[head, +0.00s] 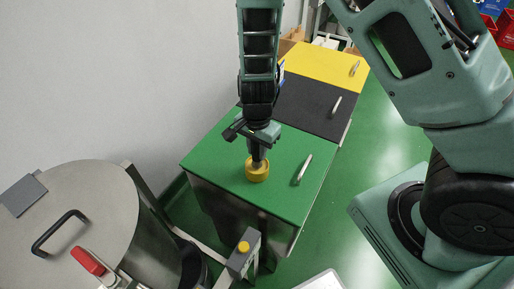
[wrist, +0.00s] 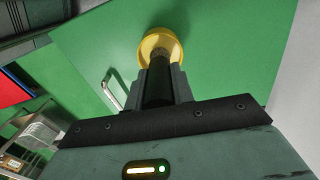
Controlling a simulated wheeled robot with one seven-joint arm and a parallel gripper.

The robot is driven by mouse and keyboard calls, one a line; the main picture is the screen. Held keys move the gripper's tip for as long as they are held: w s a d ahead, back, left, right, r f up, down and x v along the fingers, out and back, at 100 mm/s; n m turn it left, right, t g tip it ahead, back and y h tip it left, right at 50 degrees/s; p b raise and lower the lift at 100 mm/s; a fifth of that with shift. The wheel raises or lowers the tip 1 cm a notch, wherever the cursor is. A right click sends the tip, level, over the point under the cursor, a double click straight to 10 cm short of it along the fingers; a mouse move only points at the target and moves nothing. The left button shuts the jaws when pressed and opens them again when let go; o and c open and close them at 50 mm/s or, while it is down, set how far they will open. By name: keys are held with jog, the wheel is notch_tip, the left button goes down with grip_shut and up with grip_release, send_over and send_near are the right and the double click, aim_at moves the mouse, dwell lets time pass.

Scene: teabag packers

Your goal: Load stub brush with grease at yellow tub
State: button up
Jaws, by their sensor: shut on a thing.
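The yellow tub (head: 257,173) stands on the green lid of a cabinet, below my gripper. It also shows in the wrist view (wrist: 161,40). My gripper (head: 259,150) points down over the tub. In the wrist view its jaws are shut on the dark handle of the stub brush (wrist: 158,84). The brush's lower end reaches to the tub's opening and appears to be inside the rim.
The green lid (head: 220,150) has a handle (head: 303,170) right of the tub. Black (head: 310,105) and yellow (head: 320,65) lids lie behind it. A steel drum (head: 90,215) stands at the left, and a post with a yellow button (head: 243,247) in front.

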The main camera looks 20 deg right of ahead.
jog(key=shift+f, duration=0.55)
dwell(1.4)
jog(key=shift+r, duration=0.1)
notch_tip(320, 180, up, 7)
jog(key=p, duration=0.6)
jog(key=shift+p, duration=0.35)
dwell(0.5)
jog(key=shift+d+f+n+b, duration=0.3)
jog(key=d+f+n+b, duration=0.2)
jog(key=d+f+n, duration=0.1)
jog(key=d+n, duration=0.2)
jog(key=w+d+f+n+b, duration=0.1)
jog(key=d+f+n+b, duration=0.1)
jog(key=d+f+n, duration=0.2)
jog(key=shift+w+d+n, duration=0.15)
jog(key=shift+d+n, duration=0.95)
jog(key=shift+d, duration=0.1)
